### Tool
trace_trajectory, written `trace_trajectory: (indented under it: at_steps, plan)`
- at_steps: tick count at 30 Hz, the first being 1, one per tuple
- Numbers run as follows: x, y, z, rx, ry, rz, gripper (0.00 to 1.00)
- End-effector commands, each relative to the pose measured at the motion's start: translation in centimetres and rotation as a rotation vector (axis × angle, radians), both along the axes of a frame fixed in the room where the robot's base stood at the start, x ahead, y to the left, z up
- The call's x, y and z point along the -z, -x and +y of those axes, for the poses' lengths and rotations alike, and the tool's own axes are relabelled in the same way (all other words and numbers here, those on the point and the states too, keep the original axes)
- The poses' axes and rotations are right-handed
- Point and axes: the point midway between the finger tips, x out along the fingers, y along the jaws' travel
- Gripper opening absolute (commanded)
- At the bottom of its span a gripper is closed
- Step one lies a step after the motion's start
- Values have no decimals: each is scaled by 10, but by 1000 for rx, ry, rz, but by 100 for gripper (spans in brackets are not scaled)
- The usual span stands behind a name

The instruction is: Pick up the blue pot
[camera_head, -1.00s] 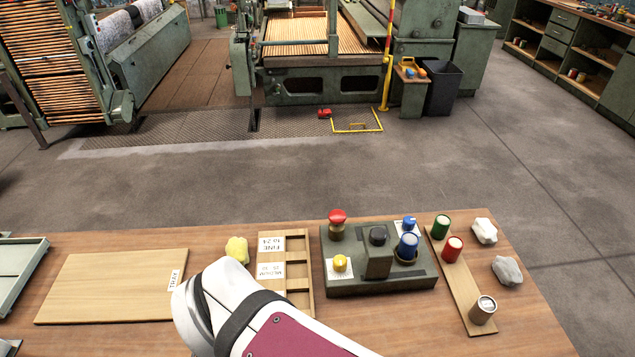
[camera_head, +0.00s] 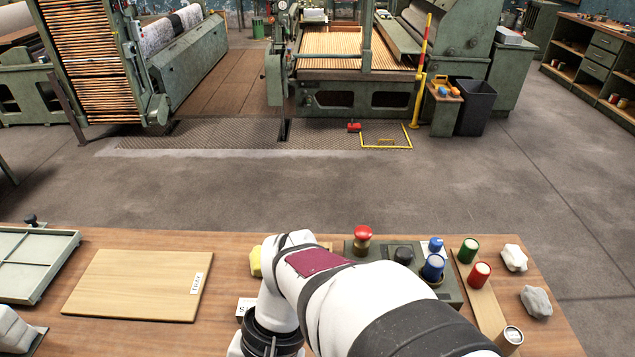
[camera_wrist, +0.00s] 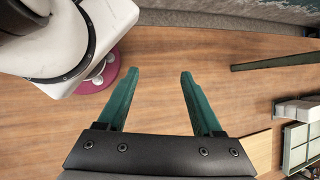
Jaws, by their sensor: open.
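The blue pot (camera_head: 433,267) is a blue cylinder with a pale rim. It stands on the right part of the dark green control box (camera_head: 447,287), in front of a smaller blue knob (camera_head: 436,244). My arm covers much of the box's front and left. In the wrist view my gripper (camera_wrist: 158,88) has two green fingers spread wide, with only bare table between them. The blue pot does not show in the wrist view, so my gripper is away from it. In the head view the fingers are hidden or out of frame.
A green pot (camera_head: 468,250), a red pot (camera_head: 480,274) and a bare-metal pot (camera_head: 509,340) stand right of the box. Pale lumps (camera_head: 514,257) lie beyond them. A red button (camera_head: 362,240) rises from the box. A wooden tray board (camera_head: 140,285) lies left.

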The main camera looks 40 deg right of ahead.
Motion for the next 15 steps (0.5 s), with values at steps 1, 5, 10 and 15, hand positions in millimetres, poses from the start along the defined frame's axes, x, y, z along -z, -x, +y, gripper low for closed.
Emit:
trace_trajectory:
  at_steps: [1,5,10,15]
  plan:
    - [4,-14,-6,175,-145,68,67]
    - [9,-70,-59,726,-594,73,67]
    - [50,-77,-220,1549,-1068,-226,67]
    - [114,9,-329,2194,-1239,-598,67]
